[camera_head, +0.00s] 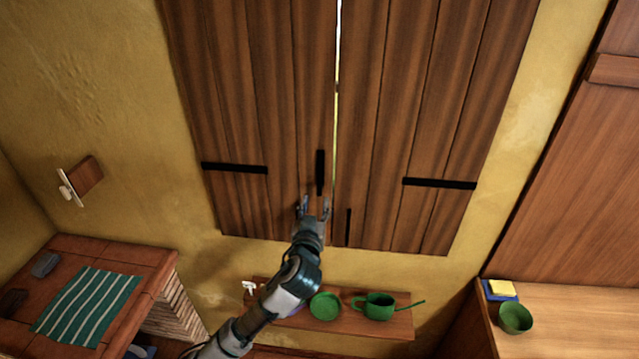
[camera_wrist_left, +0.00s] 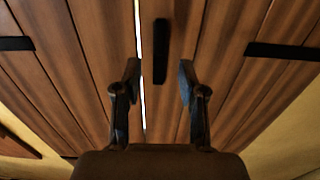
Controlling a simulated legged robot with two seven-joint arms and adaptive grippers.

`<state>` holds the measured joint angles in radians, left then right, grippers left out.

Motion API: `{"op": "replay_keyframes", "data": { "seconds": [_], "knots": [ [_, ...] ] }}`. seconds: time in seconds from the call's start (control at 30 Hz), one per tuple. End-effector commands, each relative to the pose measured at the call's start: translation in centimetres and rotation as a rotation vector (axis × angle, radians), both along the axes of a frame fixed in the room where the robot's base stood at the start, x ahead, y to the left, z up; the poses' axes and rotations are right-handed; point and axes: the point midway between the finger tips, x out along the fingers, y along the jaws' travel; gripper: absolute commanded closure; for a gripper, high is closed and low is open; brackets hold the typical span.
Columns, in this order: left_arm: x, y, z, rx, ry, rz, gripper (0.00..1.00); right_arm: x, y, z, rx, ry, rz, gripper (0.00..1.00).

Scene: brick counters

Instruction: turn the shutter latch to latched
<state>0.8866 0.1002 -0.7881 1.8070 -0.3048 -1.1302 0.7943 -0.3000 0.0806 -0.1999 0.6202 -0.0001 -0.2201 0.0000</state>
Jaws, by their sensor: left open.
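The shutter latch (camera_head: 320,172) is a black bar standing upright close to the gap between two brown plank shutters. In the left wrist view the bar (camera_wrist_left: 161,50) also stands upright, just right of the bright gap. It shows left of the gap in the head view, so I cannot tell which shutter bears it. The left shutter (camera_head: 255,90) and right shutter (camera_head: 425,90) hang almost together. My left gripper (camera_head: 313,204) is open just below the latch. In the left wrist view its fingers flank the bar's lower end, apart from it. My right gripper is not in view.
Black straps (camera_head: 235,168) (camera_head: 440,183) cross the shutters. A thin dark upright mark (camera_head: 348,227) shows lower right. A shelf below holds a green plate (camera_head: 325,306) and green pot (camera_head: 375,306). Counters stand left, with a striped cloth (camera_head: 88,306), and right, with a green bowl (camera_head: 515,318).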

Motion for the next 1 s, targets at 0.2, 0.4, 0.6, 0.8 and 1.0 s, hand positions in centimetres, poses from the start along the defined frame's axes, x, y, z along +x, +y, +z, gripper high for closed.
{"op": "replay_keyframes", "data": {
  "seconds": [0.2,0.4,0.6,0.8,1.0],
  "knots": [
    [4.9,-0.9,0.2,0.003,0.000,0.002,0.59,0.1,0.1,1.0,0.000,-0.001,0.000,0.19],
    [7.5,-1.3,0.1,0.001,0.000,0.001,0.59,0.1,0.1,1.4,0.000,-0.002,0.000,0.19],
    [8.3,-1.5,0.0,0.000,0.000,0.000,0.59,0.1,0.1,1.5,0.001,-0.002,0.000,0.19],
    [8.3,-1.5,0.0,0.000,0.000,-0.001,0.59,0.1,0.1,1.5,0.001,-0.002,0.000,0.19],
    [8.3,-1.5,0.0,0.000,0.000,-0.001,1.00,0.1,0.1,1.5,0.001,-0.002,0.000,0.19]
  ]
}}
